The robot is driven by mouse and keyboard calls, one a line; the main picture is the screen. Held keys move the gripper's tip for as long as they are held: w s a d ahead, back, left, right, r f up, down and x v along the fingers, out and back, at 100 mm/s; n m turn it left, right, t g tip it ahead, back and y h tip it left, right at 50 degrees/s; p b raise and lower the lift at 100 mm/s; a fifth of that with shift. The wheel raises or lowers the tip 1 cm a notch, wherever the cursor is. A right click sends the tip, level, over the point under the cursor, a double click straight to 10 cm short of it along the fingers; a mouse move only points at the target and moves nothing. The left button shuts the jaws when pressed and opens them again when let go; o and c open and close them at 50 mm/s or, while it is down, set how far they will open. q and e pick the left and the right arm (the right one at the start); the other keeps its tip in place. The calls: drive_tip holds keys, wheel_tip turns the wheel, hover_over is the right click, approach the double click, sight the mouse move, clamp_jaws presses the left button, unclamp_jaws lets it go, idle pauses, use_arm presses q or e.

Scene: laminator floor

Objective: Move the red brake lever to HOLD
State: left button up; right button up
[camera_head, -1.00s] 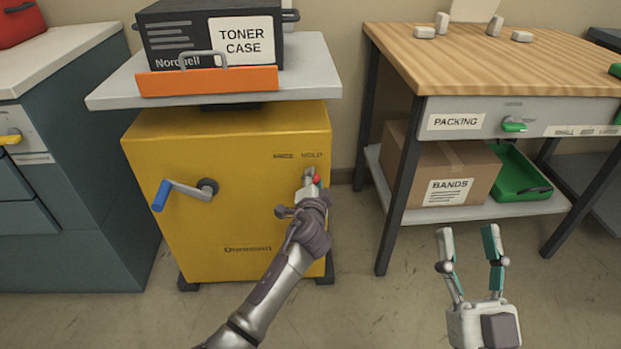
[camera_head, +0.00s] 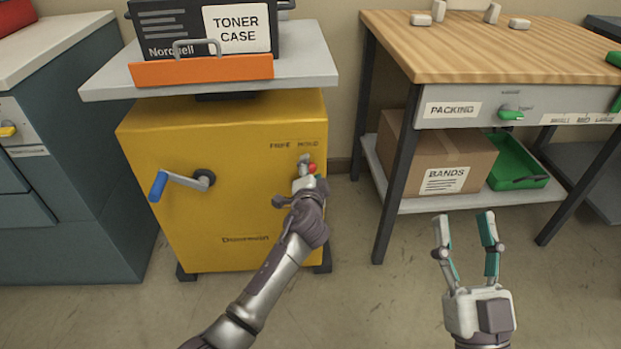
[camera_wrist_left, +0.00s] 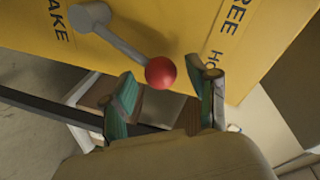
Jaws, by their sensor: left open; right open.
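The brake lever's red knob (camera_wrist_left: 161,73) sits at the end of a grey arm (camera_wrist_left: 118,38) on the yellow cabinet (camera_head: 240,220). In the left wrist view the knob is at the opening between the fingertips of my left gripper (camera_wrist_left: 165,95), which is open. In the head view a bit of the red knob (camera_head: 312,168) shows beside my left gripper (camera_head: 306,182), which hides much of the lever. The labels FREE (camera_wrist_left: 236,16) and HOLD (camera_wrist_left: 213,57) are on the cabinet. My right gripper (camera_head: 466,232) is open and empty, away from the cabinet.
A blue-handled crank (camera_head: 180,182) sticks out from the cabinet front to the left. A toner case (camera_head: 175,28) stands on the platform above, behind an orange bar (camera_head: 200,70). The packing table (camera_head: 490,50) stands to the right, with a box (camera_head: 440,155) and green tray (camera_head: 520,183) below.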

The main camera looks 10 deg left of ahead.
use_arm(q)
drive_tip(key=v, duration=1.1)
drive_tip(key=shift+s, duration=0.4)
